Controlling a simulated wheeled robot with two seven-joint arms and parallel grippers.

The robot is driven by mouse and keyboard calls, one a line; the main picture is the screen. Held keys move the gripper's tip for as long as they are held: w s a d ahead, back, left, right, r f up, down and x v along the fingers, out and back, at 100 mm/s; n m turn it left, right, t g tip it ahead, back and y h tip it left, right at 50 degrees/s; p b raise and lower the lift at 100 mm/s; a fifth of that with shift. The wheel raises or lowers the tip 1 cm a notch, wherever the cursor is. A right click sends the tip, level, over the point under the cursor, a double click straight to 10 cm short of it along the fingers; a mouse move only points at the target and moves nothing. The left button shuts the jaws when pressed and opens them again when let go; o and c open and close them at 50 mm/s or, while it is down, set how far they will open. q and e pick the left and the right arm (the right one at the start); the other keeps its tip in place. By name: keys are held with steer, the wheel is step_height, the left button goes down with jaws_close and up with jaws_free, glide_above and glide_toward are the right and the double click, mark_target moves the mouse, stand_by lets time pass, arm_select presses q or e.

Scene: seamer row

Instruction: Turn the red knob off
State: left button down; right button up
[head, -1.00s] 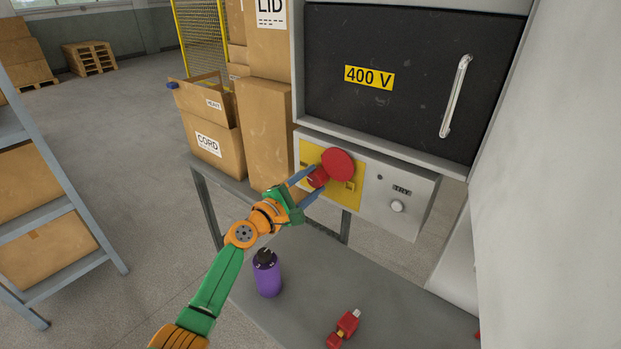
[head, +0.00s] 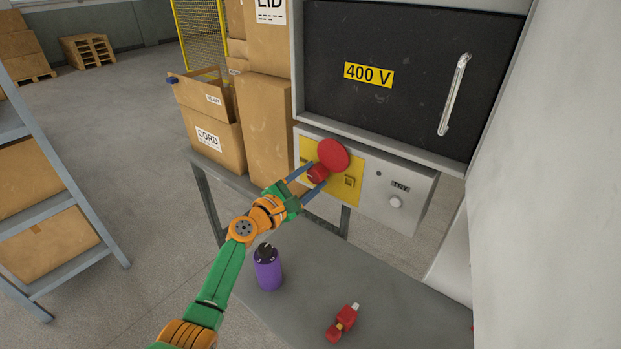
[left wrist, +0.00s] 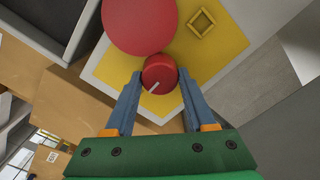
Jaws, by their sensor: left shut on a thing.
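The red knob (head: 316,173) sits on a yellow plate (head: 347,195) on the front of the grey control box. In the left wrist view the knob (left wrist: 159,75) has a white mark pointing to the lower left. My left gripper (head: 309,179) is shut on the knob, with one blue finger on each side of it in the left wrist view (left wrist: 158,88). A large red disc (head: 333,155) is just above the knob, close beside the fingers. My right gripper is not in view.
A square yellow frame (head: 349,182) is on the plate, right of the knob. A white dial (head: 396,202) is farther right. A purple bottle (head: 267,270) stands on the grey table under my left arm, and a red object (head: 342,323) lies nearby. Cartons (head: 265,130) stand left.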

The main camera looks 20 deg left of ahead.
arm_select(q)
steer(key=c, duration=0.5)
jaws_free()
steer(key=shift+r, duration=0.15)
steer(key=shift+o, duration=1.4)
steer(key=shift+w+d, duration=0.1)
steer(key=p+v, duration=0.1)
steer(key=v, duration=0.6)
